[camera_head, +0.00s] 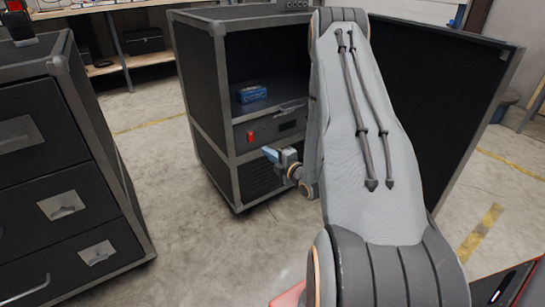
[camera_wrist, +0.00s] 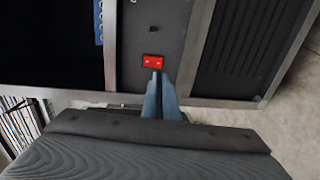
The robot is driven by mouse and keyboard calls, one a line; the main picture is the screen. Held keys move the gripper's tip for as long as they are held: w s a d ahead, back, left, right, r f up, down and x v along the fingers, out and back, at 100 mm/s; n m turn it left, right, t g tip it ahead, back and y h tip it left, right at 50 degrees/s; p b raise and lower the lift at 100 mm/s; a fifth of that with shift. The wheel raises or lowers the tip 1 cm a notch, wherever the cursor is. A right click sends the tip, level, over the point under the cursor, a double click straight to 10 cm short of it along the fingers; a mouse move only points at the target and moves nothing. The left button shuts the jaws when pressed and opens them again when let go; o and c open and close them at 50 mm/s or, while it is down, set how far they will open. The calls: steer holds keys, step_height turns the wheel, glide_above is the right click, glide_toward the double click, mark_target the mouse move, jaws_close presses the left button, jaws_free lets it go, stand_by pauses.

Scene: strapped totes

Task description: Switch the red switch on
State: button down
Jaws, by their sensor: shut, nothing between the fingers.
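The red switch (camera_head: 250,136) is on the front panel of a dark cabinet (camera_head: 216,95), below an open shelf space in the head view. In the wrist view the red switch (camera_wrist: 153,62) shows just beyond my fingertips. My gripper (camera_head: 267,153) is shut and empty, in front of the panel and slightly right of and below the switch in the head view. In the wrist view the blue-grey fingers of my gripper (camera_wrist: 157,76) point at the lower edge of the switch. I cannot tell whether they touch it.
A blue box (camera_head: 251,94) lies on the cabinet's shelf. The cabinet's dark door (camera_head: 440,95) stands open at the right. A dark drawer unit (camera_head: 60,160) stands at the left, with bare concrete floor (camera_head: 160,140) between it and the cabinet.

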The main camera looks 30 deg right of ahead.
mark_target(252, 141)
steer(key=w, duration=0.3)
steer(key=w+b, duration=0.1)
steer(key=w, duration=0.2)
steer(key=w+f, duration=0.1)
steer(key=w, duration=0.2)
steer(key=shift+a+b, duration=0.15)
steer(key=shift+b, duration=0.2)
steer(key=shift+w+a+f, duration=0.1)
steer(key=shift+a, duration=0.15)
steer(key=shift+d, duration=0.3)
